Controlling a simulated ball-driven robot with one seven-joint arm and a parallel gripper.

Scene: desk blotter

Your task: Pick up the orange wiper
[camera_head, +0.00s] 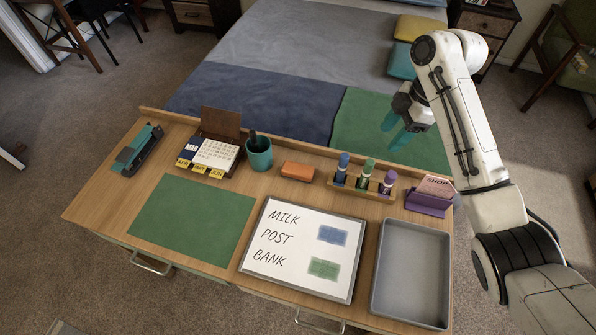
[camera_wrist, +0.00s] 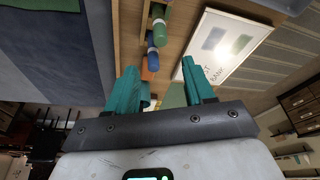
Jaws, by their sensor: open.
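The orange wiper (camera_head: 297,171) is a small block lying on the wooden desk, between the teal cup and the marker rack. In the wrist view a small part of the orange wiper (camera_wrist: 146,74) shows beyond my fingers, partly hidden by the left one. My gripper (camera_head: 398,132) has teal fingers and is raised behind the desk's back edge, to the right of the wiper and apart from it. In the wrist view my gripper (camera_wrist: 162,72) is open, with nothing between its fingers.
A marker rack (camera_head: 345,187) with upright markers stands right of the wiper, then a purple card holder (camera_head: 430,203). A teal cup (camera_head: 259,154) stands to its left. A whiteboard (camera_head: 290,272), green mat (camera_head: 190,222) and grey tray (camera_head: 411,270) lie in front.

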